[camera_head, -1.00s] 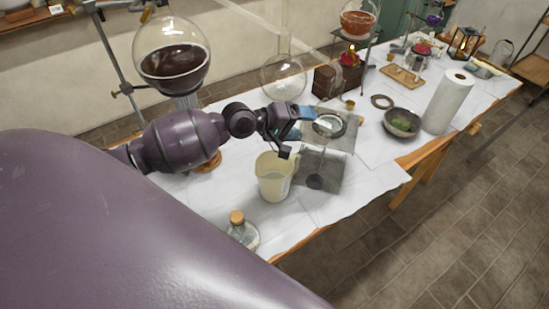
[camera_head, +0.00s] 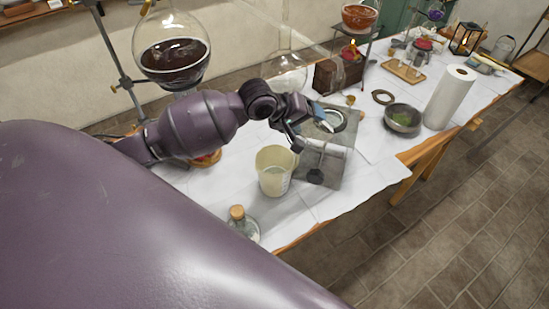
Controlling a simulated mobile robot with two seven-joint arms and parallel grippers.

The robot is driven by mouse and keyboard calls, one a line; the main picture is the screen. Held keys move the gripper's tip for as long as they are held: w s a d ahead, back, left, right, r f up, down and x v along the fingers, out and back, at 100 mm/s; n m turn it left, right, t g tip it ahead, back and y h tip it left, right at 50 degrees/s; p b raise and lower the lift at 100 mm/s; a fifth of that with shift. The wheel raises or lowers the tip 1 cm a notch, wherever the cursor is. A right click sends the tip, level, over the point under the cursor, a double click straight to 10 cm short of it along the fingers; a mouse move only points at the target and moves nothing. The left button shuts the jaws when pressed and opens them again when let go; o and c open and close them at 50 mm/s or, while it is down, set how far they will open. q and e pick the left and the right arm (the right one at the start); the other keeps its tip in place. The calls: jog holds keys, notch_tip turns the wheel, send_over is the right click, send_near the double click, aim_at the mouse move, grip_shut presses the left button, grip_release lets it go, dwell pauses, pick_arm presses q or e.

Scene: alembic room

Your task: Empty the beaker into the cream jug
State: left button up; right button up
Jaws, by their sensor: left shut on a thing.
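The cream jug (camera_head: 273,174) stands upright on the white-covered table, open at the top, with faint markings on its side. My left gripper (camera_head: 308,128) is above and to the right of the jug, over the grey slab. It is shut on a small clear glass thing, which looks like the beaker (camera_head: 326,126). The beaker's outline blends with the slab and ring behind it, so I cannot tell its tilt or contents. It is apart from the jug. My right gripper is not in view.
A corked bottle (camera_head: 241,223) stands near the table's front edge. A large flask of dark liquid (camera_head: 172,60) is behind my left arm. A bowl (camera_head: 403,118) and a paper roll (camera_head: 449,98) stand to the right. The cloth (camera_head: 365,180) right of the slab is clear.

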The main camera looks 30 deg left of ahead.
aim_at(326, 123)
pick_arm(q)
jog(key=shift+w+d+r+m+g+y, duration=0.2)
jog(key=shift+g+y, duration=0.25)
jog(key=shift+y, duration=0.3)
jog(key=shift+w+d+m+g+y, duration=0.1)
jog(key=shift+d+m+g+y, duration=0.2)
jog(key=shift+g+y, duration=0.35)
jog(key=shift+w+d+r+m+g+y, duration=0.1)
jog(key=shift+d+m+g+y, duration=0.15)
jog(key=shift+y, duration=0.65)
jog(key=shift+w+d+r+m+g+y, duration=0.15)
jog(key=shift+w+d+g+y, duration=0.3)
jog(key=shift+d+y, duration=0.3)
jog(key=shift+w+d+r+m+g+y, duration=0.1)
jog(key=shift+w+d+g+y, duration=0.3)
jog(key=shift+d+y, duration=0.35)
